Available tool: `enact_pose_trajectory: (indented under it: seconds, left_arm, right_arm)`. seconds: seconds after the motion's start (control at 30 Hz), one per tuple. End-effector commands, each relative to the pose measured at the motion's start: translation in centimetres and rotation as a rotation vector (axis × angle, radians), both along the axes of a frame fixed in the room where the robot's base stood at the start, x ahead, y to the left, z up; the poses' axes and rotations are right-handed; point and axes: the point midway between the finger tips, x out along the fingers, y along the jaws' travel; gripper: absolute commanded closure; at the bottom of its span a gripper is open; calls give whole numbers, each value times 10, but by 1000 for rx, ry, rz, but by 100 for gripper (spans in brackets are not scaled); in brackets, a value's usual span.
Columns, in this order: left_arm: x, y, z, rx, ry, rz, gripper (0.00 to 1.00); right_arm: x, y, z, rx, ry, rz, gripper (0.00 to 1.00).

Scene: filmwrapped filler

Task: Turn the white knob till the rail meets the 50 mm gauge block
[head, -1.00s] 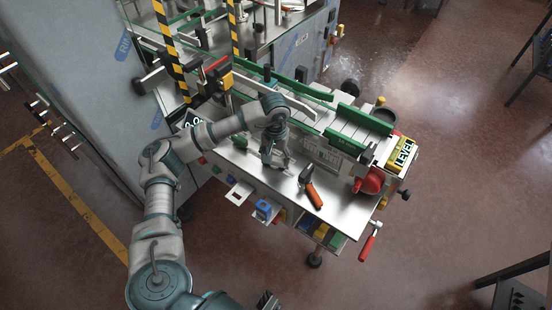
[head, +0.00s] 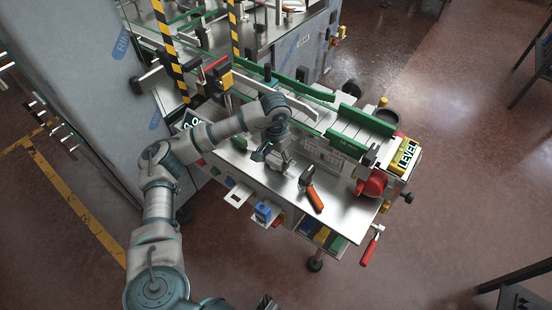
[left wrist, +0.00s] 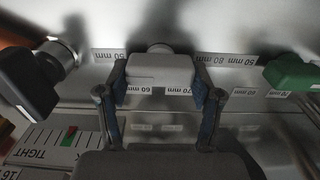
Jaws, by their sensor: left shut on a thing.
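The white knob (left wrist: 160,70) sits in the middle of the left wrist view, between the two fingertips of my left gripper (left wrist: 163,95), which is shut on it. In the head view my left gripper (head: 276,160) is over the steel bench, in front of the conveyor; the arm and hand hide the knob there. Green guide rails (head: 365,119) run along the conveyor. Labels around the knob read 50 to 80 mm; I cannot make out a 50 mm gauge block or its gap to the rail. A small dark part at the bottom edge may be my right gripper (head: 267,302).
A black knob (left wrist: 35,78) and a green knob (left wrist: 291,73) flank the white one. On the bench are an orange-handled tool (head: 311,190) and a red knob (head: 374,184). A yellow LEVEL box (head: 405,152) is at the right end. A red-handled crank (head: 371,246) hangs off the front.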

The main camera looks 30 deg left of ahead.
Motion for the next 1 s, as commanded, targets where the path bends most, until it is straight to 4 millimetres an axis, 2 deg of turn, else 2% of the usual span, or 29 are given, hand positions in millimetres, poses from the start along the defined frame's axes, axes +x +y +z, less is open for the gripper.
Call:
enact_pose_trajectory:
  seconds: [0.1,0.13,0.2,0.23,0.53,0.67,0.77,1.0]
  left_arm:
    - [4,1,5,-1,-17,7,69]
    - [4,1,5,-1,-17,7,32]
    - [3,1,5,0,-16,6,15]
    - [3,1,4,-1,-14,6,9]
    - [1,0,2,-1,-7,3,9]
    - [1,0,10,-1,-7,3,9]
    - [2,0,26,-1,-10,2,9]
    - [2,1,81,-2,-10,3,9]
  right_arm:
    - [1,0,1,0,-1,0,60]
    - [1,0,1,0,-1,0,60]
    - [1,0,1,0,-1,0,60]
    - [1,0,1,0,-2,0,60]
    - [-1,0,-1,-1,3,0,60]
    - [-3,-1,-1,-1,4,0,60]
    - [-2,-1,-1,-1,3,0,60]
    - [-2,-1,0,0,1,0,60]
